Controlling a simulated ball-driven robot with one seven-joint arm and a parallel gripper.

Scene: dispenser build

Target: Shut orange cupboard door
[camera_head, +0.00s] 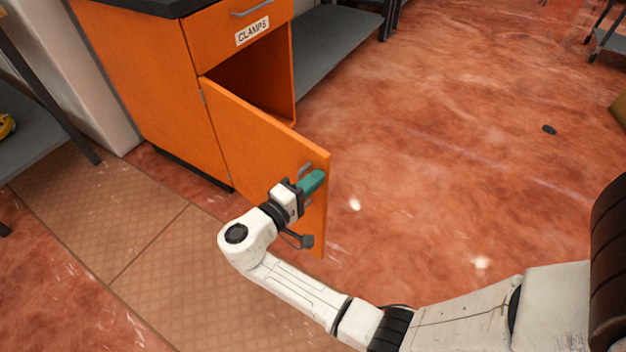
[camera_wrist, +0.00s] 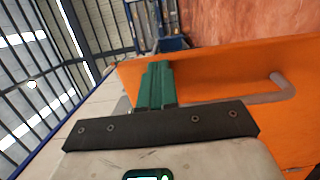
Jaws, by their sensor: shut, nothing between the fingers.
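The orange cupboard door (camera_head: 255,145) stands swung well open from its hinge at the left of the cupboard opening. The orange cupboard (camera_head: 150,75) shows a dark open interior below a drawer (camera_head: 240,30) labelled CLAMPS. My gripper (camera_head: 313,181), with green fingers, is shut and empty at the outer face of the door, near its free edge and just beside the grey door handle (camera_head: 304,171). In the wrist view the shut fingers (camera_wrist: 156,85) lie in front of the door (camera_wrist: 225,70), with the handle (camera_wrist: 275,92) to their right. I cannot tell whether they touch the door.
A brown mat (camera_head: 150,240) lies on the red floor in front of the cupboard. A dark shelf table (camera_head: 40,130) stands at the left. Open floor (camera_head: 450,150) lies to the right, with a small dark object (camera_head: 549,129) on it.

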